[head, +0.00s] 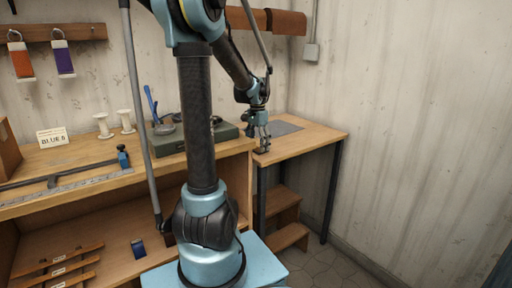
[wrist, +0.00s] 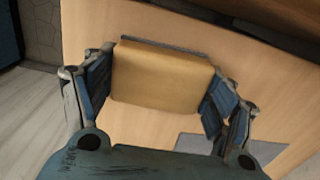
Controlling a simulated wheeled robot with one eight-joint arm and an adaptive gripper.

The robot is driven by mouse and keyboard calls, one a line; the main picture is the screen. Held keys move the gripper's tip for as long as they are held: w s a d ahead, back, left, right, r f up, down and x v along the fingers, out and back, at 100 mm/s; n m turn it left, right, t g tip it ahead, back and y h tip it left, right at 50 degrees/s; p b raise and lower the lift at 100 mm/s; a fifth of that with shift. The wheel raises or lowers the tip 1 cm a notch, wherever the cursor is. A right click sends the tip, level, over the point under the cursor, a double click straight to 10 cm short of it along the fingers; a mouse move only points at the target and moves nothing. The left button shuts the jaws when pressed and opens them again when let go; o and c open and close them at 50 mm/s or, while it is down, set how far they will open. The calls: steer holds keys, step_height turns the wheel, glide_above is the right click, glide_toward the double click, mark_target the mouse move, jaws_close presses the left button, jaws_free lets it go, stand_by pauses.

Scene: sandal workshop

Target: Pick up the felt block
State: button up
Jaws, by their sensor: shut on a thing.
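The felt block (wrist: 160,75) is a tan block with a thin dark grey layer along its far edge. It fills the space between the two fingers of my gripper (wrist: 158,92) in the wrist view, with a finger against each end. In the head view my gripper (head: 262,147) is low over the left part of the side table (head: 318,133). The block cannot be made out there. I cannot tell whether the block touches the tabletop or is just above it.
A grey mat (head: 285,127) lies on the side table, also in the wrist view (wrist: 200,150). The workbench (head: 70,160) to the left holds a green box (head: 170,143), white spools (head: 103,126) and a ruler (head: 95,182). A wall stands right of the table.

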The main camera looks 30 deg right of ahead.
step_height(320, 180, up, 10)
steer(key=shift+r, duration=0.1)
stand_by(0.4)
steer(key=o, duration=0.6)
steer(key=c, duration=0.4)
